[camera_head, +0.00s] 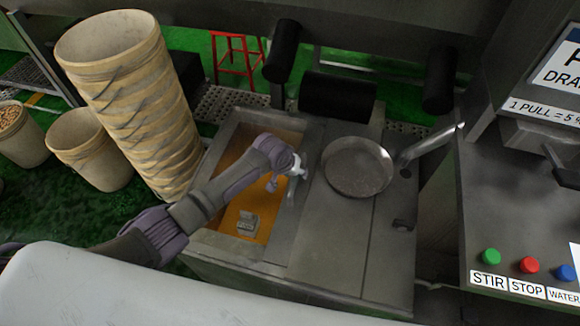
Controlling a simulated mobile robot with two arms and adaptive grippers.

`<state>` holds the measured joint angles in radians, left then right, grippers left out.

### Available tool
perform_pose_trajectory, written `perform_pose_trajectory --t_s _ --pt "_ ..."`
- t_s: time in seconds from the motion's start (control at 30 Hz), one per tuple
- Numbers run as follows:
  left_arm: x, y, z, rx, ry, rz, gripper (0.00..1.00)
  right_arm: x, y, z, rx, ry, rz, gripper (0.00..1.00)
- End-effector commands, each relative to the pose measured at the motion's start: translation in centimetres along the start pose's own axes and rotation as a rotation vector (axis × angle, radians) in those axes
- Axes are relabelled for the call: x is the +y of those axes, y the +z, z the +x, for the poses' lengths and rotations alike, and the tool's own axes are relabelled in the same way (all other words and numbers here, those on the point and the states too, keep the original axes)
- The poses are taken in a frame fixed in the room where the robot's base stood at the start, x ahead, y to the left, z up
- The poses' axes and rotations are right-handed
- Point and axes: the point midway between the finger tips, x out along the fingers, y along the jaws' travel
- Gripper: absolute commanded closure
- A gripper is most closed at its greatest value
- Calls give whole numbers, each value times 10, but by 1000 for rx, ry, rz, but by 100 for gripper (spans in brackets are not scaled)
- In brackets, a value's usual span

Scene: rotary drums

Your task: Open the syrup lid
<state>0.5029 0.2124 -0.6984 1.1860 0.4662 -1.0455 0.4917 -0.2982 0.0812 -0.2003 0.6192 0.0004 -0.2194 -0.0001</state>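A steel tank (208,175) stands in the middle, with its left compartment uncovered and orange syrup (215,210) showing inside. A small grey block-like piece (247,222) shows against the syrup. A flat steel panel (335,240) covers the top to the right of the opening; I cannot tell whether it is the syrup lid. My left arm reaches over the opening from the left. My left gripper (284,179) is by the opening's right edge, near a small pale part; contact and finger opening are unclear. My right gripper is not in view.
A round steel pan (358,167) and a spout-like pipe (432,145) are right of the opening. A tall stack of buckets (135,95) stands close on the left. A counter with green (491,256), red and blue buttons is at right. A red stool (236,55) stands behind.

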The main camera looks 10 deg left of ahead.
Motion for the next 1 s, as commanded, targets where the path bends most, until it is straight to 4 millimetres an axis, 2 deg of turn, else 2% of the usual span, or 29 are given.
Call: perform_pose_trajectory --t_s 0.17,0.4,0.6,0.77,1.0 --pt "0 0 -26 4 0 1 52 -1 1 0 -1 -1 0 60" --pt "0 0 -73 4 1 2 52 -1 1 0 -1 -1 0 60" --pt "0 0 -102 2 1 0 52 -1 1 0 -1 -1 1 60" --pt "0 0 -112 1 0 1 52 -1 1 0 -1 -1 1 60" --pt "0 0 -113 0 0 0 52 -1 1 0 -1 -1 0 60"
